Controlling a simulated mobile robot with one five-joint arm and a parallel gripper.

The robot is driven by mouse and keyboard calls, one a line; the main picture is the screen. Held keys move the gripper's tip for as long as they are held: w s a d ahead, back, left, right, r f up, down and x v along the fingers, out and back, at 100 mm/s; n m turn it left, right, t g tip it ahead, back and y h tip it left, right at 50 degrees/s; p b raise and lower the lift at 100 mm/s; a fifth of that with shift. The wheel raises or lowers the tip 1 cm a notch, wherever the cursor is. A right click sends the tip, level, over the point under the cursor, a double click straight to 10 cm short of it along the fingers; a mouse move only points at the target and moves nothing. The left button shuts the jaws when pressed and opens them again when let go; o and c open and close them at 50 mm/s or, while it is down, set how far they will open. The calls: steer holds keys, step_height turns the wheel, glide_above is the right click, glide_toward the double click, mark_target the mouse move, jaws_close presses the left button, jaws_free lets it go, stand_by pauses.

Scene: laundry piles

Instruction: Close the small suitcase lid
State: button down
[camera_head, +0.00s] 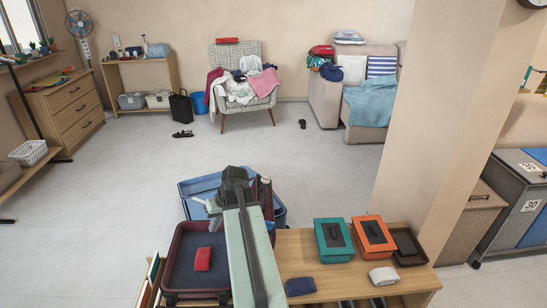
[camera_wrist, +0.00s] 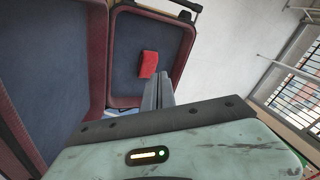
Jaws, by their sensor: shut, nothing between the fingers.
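The small suitcase (camera_head: 174,278) is maroon with a dark blue lining and lies open on the wooden bench. A red folded item (camera_head: 203,259) lies in its base; it also shows in the wrist view (camera_wrist: 149,64). The lid (camera_head: 265,192) stands raised on the right side, mostly hidden behind my arm. In the wrist view its blue-lined inside (camera_wrist: 52,65) fills the left. My gripper (camera_wrist: 158,90) is shut and empty, near the lid and above the base. I cannot tell whether it touches the lid.
A larger open blue suitcase (camera_head: 186,190) lies behind the bench. On the bench (camera_head: 300,262) to the right are a teal case (camera_head: 333,240), an orange case (camera_head: 373,236), a dark tray (camera_head: 408,246), a navy cloth (camera_head: 300,286) and a white cloth (camera_head: 384,276). A pillar (camera_head: 430,120) rises behind.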

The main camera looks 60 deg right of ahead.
steer(key=s+d+r+m+t+p, duration=0.1)
steer(key=s+d+r+p, duration=0.1)
steer(key=s+d+r, duration=0.1)
steer(key=s+d+r+p, duration=0.3)
steer(key=s+d+r, duration=0.1)
steer(key=d, duration=0.3)
steer(key=s+d+r+m+t+h+p, duration=0.1)
steer(key=s+d+r+p, duration=0.1)
steer(key=d+r, duration=0.3)
steer(key=shift+s+d+r+m+t+p, duration=0.15)
steer(key=shift+s+d+p, duration=0.1)
steer(key=shift+s, duration=0.2)
steer(key=shift+s+d+m+t+p, duration=0.1)
steer(key=shift+s+d+m+t, duration=0.1)
steer(key=shift+s, duration=0.25)
steer(key=s+d+r+m+t+h, duration=0.1)
steer(key=s+d+m+h, duration=0.1)
steer(key=s+d, duration=0.7)
steer(key=b, duration=0.8)
glide_above(273, 202)
steer(key=shift+n, duration=0.35)
steer(key=shift+f, duration=3.45)
